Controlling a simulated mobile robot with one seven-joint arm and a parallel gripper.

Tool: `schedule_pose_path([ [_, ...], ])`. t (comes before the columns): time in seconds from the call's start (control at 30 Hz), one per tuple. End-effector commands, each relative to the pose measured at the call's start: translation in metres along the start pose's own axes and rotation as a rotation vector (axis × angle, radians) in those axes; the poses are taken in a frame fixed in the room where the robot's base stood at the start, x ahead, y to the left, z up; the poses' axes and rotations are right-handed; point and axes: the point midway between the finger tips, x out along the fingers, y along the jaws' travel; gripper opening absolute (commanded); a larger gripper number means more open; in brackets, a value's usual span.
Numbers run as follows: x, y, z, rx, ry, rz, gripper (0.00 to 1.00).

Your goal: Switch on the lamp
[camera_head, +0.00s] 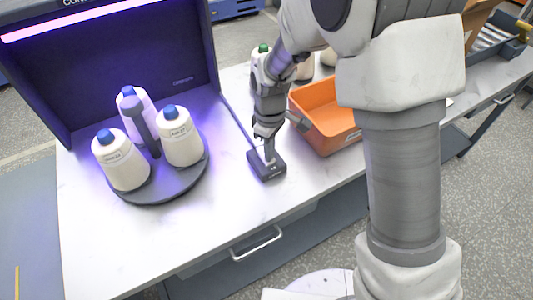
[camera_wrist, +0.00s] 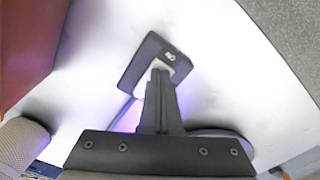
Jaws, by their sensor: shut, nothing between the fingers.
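The lamp (camera_head: 95,20) is a strip along the top front edge of a dark booth in the head view. It glows pinkish violet, and violet light falls on the booth and bobbins. A small dark switch box (camera_head: 272,172) lies on the white table right of the booth, with a cable behind it. It also shows in the wrist view (camera_wrist: 136,67), with a pale rocker partly hidden behind my fingertips and a small white mark beside it. My gripper (camera_head: 268,157) is shut and empty, pointing down at the rocker; its fingertips (camera_wrist: 160,66) appear to touch it.
Three white bobbins with blue tops (camera_head: 122,162) stand on a round dark tray (camera_head: 160,192) left of the switch box. An orange bin (camera_head: 325,143) stands close to its right. A green-topped bobbin (camera_head: 262,58) is behind my gripper. The front table is clear.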

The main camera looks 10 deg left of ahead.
Motion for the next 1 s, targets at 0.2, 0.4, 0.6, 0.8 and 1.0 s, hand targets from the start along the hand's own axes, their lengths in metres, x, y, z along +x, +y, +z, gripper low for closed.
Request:
schedule_pose_path([
  [0.2,-0.009,0.000,-0.001,0.000,0.002,0.001,0.00],
  [0.4,-0.026,0.000,-0.001,0.001,0.003,0.001,0.00],
  [0.6,-0.042,0.000,-0.001,0.001,0.002,0.001,0.00],
  [0.8,-0.058,0.000,-0.001,0.000,0.002,0.001,0.00],
  [1.0,-0.071,0.000,-0.001,-0.001,0.002,0.001,0.00],
])
